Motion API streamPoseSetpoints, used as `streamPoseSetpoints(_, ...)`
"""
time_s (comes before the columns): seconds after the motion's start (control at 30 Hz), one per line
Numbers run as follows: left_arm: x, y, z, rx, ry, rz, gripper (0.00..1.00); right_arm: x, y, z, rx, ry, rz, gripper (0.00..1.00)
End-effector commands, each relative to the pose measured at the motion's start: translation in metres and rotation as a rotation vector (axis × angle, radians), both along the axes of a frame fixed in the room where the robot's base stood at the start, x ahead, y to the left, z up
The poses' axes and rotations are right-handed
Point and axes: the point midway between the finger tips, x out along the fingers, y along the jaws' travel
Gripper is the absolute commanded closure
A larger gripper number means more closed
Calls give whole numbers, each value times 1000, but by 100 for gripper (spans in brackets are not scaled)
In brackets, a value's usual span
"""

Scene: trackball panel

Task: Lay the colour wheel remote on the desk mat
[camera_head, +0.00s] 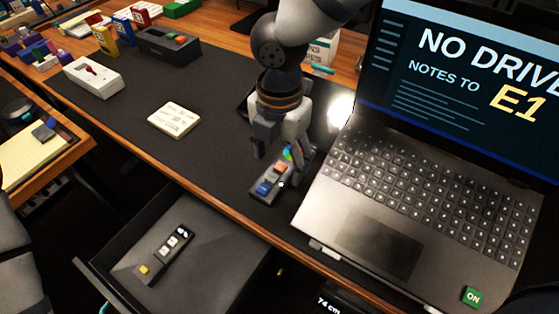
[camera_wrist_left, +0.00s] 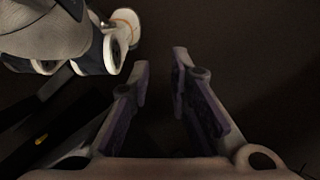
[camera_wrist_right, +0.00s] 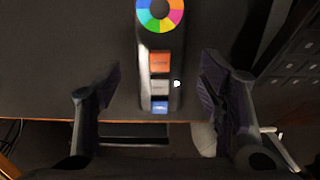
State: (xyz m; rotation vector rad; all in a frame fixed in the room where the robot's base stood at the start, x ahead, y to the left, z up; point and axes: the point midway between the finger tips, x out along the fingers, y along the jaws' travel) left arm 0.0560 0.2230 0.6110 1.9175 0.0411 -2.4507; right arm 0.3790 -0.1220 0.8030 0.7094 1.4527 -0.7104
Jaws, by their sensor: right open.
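The colour wheel remote (camera_head: 270,183) is dark, with a rainbow disc and orange, grey and blue buttons. It appears to lie on the dark desk mat (camera_head: 215,155), close to the front edge and left of the laptop. My right gripper (camera_head: 281,160) is over it, open. In the right wrist view the remote (camera_wrist_right: 160,75) lies between the spread fingers (camera_wrist_right: 160,90), with a gap on both sides. My left gripper (camera_wrist_left: 160,75) is open and empty in its wrist view, over a dark area; it is out of the head view.
An open laptop (camera_head: 400,190) stands at the right. An open drawer (camera_head: 215,275) below the desk edge holds another remote (camera_head: 166,256) with yellow and white buttons. A notepad (camera_head: 174,119), a white switch box (camera_head: 93,77) and a dark box (camera_head: 168,45) stand further left.

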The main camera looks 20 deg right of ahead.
Motion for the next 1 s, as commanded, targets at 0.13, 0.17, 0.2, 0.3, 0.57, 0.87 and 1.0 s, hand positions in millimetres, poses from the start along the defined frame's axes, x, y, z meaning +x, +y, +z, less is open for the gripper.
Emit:
streamPoseSetpoints(0.13,8,0,8,0,-30,0,82,2,1,49,4,-16,-1,37)
streamPoseSetpoints(0.17,9,0,9,0,-34,0,82,2,1,58,4,-16,0,37)
streamPoseSetpoints(0.2,11,0,10,0,-38,0,82,2,1,68,3,-15,0,37)
streamPoseSetpoints(0.3,13,0,12,0,-46,0,82,1,1,88,3,-12,1,37)
streamPoseSetpoints(0.57,14,0,13,0,-49,0,82,0,1,107,1,-2,2,37)
streamPoseSetpoints(0.87,14,0,13,0,-49,0,82,0,0,106,1,-2,2,37)
streamPoseSetpoints(1.0,14,0,13,0,-49,0,82,0,1,106,1,-2,2,37)
